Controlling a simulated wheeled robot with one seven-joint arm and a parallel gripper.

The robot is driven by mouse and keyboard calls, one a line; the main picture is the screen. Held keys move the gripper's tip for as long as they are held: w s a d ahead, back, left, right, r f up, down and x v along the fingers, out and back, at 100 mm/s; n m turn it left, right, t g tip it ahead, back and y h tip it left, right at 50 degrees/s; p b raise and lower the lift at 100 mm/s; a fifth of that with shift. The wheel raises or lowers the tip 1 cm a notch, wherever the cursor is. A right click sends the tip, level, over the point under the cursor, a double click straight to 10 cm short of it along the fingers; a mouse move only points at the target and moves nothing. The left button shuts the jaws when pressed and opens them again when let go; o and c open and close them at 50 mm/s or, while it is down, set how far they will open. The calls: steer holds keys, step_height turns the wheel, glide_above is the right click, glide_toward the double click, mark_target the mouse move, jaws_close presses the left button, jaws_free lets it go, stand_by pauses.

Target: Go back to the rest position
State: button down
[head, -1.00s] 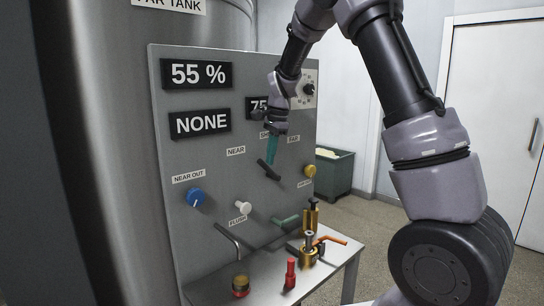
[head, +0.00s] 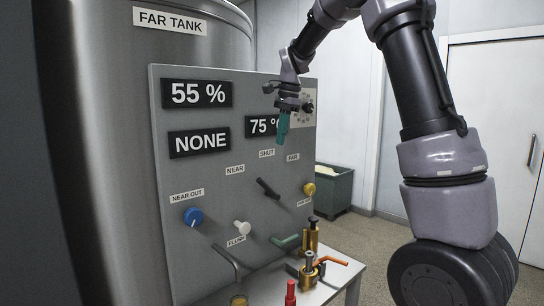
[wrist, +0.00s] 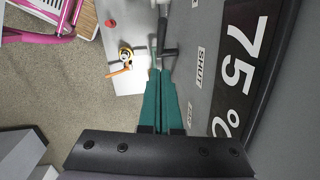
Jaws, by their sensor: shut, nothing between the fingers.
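My gripper (head: 283,128) hangs with its teal fingers pointing down in front of the grey control panel (head: 205,245), beside the 75 ° display (head: 262,126). In the wrist view the two teal fingers (wrist: 162,100) lie together with nothing between them. The black selector lever (head: 268,188) sits below the fingertips, apart from them in the head view, tilted among the NEAR, SHUT and FAR labels.
The panel carries a blue knob (head: 193,217), a white knob (head: 241,228) and a yellow knob (head: 309,189). A white table (head: 345,276) below holds brass fittings and a red piece (head: 290,292). A green bin (head: 334,187) stands behind.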

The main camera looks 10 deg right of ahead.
steer(key=s+d+r+n+t+y, duration=0.1)
steer(key=s+d+r+n+t, duration=0.2)
steer(key=s, duration=0.4)
steer(key=s+d+r+n, duration=0.1)
steer(key=s+d+r, duration=0.25)
steer(key=s, duration=0.45)
steer(key=s+d+f+n+t, duration=0.1)
steer(key=s+f+n, duration=0.1)
steer(key=s, duration=0.4)
steer(key=s+d+f+n+t, duration=0.2)
steer(key=s+n, duration=0.1)
steer(key=s, duration=0.4)
steer(key=shift+d+h, duration=0.15)
steer(key=shift+h, duration=0.25)
steer(key=shift+f, duration=0.1)
stand_by(0.9)
